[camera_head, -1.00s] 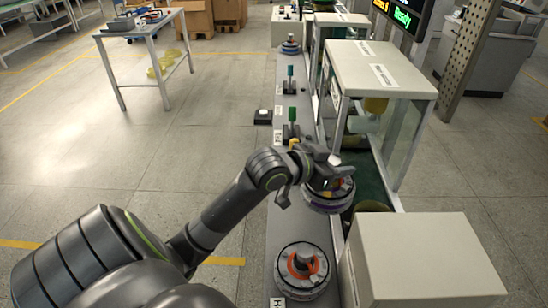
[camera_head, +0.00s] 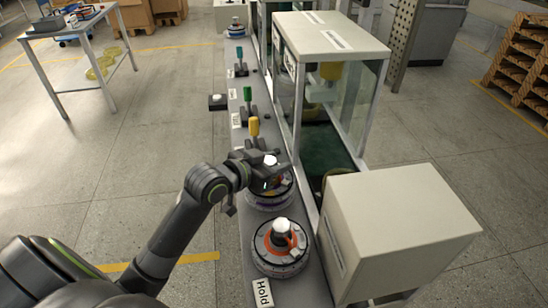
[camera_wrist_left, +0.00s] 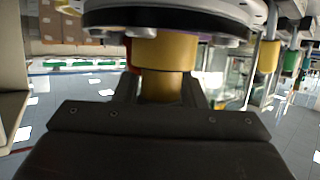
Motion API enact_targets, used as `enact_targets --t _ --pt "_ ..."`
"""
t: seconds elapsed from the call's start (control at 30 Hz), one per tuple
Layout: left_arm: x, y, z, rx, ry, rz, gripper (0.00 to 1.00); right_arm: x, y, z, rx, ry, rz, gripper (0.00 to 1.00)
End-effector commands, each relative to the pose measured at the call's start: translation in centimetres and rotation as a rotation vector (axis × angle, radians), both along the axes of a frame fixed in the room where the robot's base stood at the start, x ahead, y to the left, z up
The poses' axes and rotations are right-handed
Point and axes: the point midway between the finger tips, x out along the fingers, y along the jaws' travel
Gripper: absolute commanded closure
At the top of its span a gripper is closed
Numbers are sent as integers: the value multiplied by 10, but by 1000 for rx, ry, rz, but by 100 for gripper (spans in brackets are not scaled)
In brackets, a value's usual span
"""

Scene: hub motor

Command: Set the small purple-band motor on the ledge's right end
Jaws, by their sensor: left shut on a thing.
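The small purple-band motor (camera_head: 262,201) is a round grey disc with a purple stripe, partly hidden under my left gripper (camera_head: 268,170) in the head view. The gripper is shut on it. In the left wrist view, the fingers (camera_wrist_left: 165,95) close around a brass-coloured stub (camera_wrist_left: 163,52) beneath a wide dark and white disc (camera_wrist_left: 170,15). The motor is over the grey ledge (camera_head: 228,160), just beyond an orange-band motor (camera_head: 281,248); I cannot tell whether it touches the ledge. My right gripper is not in view.
A cream box (camera_head: 395,230) stands right of the ledge, and a glass-sided machine (camera_head: 325,90) beyond it. A "Hold" label (camera_head: 263,293) marks the near end.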

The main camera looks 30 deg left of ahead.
Motion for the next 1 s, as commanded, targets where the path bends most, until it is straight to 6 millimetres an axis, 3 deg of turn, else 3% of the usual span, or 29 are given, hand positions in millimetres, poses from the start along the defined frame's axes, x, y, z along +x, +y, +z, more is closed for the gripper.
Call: enact_targets --t 0.27,0.67,0.7,0.83,1.0 --pt "0 -1 -29 -4 -6 -2 100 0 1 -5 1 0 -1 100" --pt "0 -1 -33 -1 -9 -2 100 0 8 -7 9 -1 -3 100" --pt "0 0 -37 -1 1 0 59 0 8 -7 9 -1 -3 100" --pt "0 0 -37 0 2 0 42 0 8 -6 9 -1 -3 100" --pt "0 0 -36 0 2 0 41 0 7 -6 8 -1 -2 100"
